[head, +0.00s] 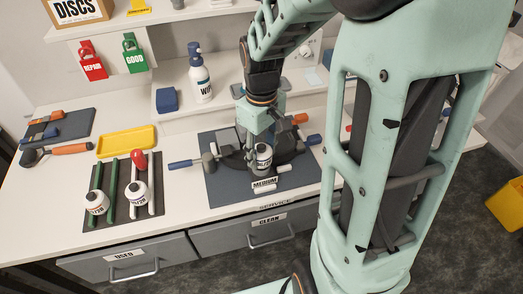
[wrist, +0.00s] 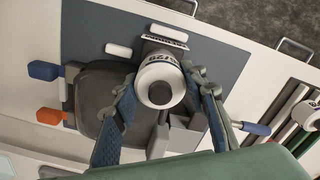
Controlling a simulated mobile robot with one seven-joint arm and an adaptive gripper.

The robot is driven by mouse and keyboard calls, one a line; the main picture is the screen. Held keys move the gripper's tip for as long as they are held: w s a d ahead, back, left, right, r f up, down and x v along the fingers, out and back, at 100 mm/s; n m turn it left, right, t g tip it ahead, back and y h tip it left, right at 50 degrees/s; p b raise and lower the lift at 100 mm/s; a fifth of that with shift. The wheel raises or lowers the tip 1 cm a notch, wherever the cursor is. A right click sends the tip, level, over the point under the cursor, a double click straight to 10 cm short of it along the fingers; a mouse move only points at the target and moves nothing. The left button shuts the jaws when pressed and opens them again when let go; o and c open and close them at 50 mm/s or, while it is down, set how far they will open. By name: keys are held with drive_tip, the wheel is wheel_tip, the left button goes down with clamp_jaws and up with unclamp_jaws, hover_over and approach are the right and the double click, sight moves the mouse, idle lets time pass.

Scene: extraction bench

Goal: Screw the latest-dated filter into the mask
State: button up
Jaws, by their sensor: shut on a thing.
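My gripper (head: 262,137) is shut on a white round filter (head: 263,158) with a dark centre and a printed date that I cannot read fully. In the wrist view the filter (wrist: 160,72) sits between my two fingers (wrist: 162,92). The dark grey mask (head: 288,152) lies on a blue-grey mat behind and around the filter; it also shows in the wrist view (wrist: 98,92). The filter is at the mask's front, but I cannot tell whether its thread is engaged. Two other labelled white filters, a left one (head: 97,202) and a right one (head: 137,191), rest on a rack at left.
The mat (head: 220,188) carries a MEDIUM label (head: 265,183). A yellow tray (head: 126,142), hand tools (head: 60,150), a white spray bottle (head: 200,76) and a blue block (head: 167,99) stand around. Drawers marked USED (head: 128,262) and CLEAN (head: 255,228) are shut below.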

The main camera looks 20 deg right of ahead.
sight(262, 146)
drive_tip(key=shift+f+b, duration=0.35)
drive_tip(key=shift+f, duration=0.2)
drive_tip(key=m, duration=0.9)
drive_tip(key=shift+b, duration=0.35)
drive_tip(key=o, duration=1.4)
drive_tip(key=shift+c, duration=0.2)
drive_tip(key=shift+r, duration=0.15)
wheel_tip(262, 146, up, 12)
drive_tip(key=shift+f, duration=0.1)
